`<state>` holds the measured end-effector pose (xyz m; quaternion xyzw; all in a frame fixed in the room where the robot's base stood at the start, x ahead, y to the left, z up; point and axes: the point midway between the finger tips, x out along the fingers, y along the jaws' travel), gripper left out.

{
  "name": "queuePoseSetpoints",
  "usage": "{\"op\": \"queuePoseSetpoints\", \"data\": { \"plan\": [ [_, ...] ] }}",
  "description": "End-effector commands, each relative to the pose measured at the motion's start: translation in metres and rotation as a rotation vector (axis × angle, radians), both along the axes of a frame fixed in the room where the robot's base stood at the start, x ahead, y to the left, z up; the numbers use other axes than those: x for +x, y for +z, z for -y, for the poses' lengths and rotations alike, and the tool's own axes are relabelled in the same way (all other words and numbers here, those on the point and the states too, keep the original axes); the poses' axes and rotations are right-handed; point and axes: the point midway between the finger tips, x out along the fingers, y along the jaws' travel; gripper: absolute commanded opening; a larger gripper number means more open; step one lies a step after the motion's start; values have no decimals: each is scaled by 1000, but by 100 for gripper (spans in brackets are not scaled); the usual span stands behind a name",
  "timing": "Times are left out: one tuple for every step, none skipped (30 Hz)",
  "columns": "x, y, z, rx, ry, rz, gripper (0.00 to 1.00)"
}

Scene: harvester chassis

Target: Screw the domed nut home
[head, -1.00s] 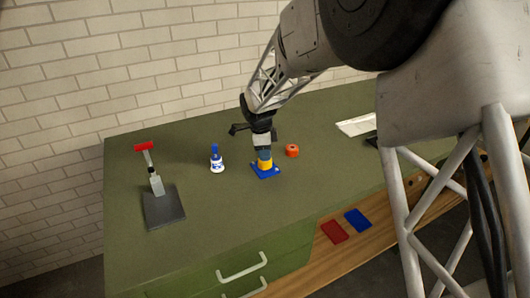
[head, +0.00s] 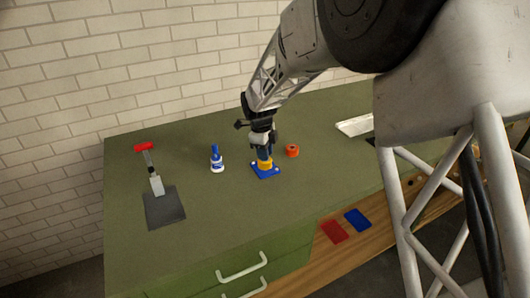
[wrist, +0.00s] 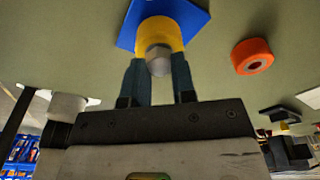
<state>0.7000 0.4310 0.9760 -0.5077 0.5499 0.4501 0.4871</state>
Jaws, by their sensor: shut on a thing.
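The domed nut (wrist: 158,61) is a small grey dome with flat sides, seen in the wrist view. It sits at the end of a yellow cylinder (wrist: 160,33) that stands on a blue square plate (wrist: 195,19). In the head view the yellow cylinder (head: 265,165) and blue plate (head: 262,173) rest on the green bench, and the nut is hidden by my gripper (head: 264,153). My gripper points down over the cylinder. In the wrist view its two fingers (wrist: 159,72) are shut on the nut, one on each side. The thread under the nut cannot be seen.
An orange ring (head: 292,151) lies close to the right of the plate. A white and blue bottle (head: 217,162) stands to the left. A red-handled lever on a dark base (head: 165,210) is further left. A white tray (head: 355,126) lies at the back right. The front bench is clear.

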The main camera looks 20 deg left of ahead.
Motion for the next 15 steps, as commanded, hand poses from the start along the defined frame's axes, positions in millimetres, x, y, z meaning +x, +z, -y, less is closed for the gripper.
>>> {"op": "queuePoseSetpoints", "data": {
  "plan": [
    [0, 0, 0, 0, -38, 0, 0],
    [0, 0, 0, 0, -63, 0, 0],
    [0, -1, 0, 0, -96, 0, 0],
    [0, -1, 0, 0, -121, 0, 0],
    [0, -1, 0, 0, -145, -1, 0],
    [0, -1, 0, 0, -174, 0, 0],
    [0, -1, 0, 0, -194, 0, 0],
    [0, -1, 0, 0, -213, 0, 0],
    [0, -1, 0, 0, -232, 0, 0],
    [0, -1, 0, -1, -245, -1, 0],
    [0, -1, 0, -1, -253, -1, 0],
    [0, -1, 0, -1, -261, -1, 0],
    [0, -1, 0, -1, -265, 0, 0],
    [0, -1, 0, -1, -267, -1, 0],
    [0, -1, 0, -1, -268, -1, 0]
  ]
}}
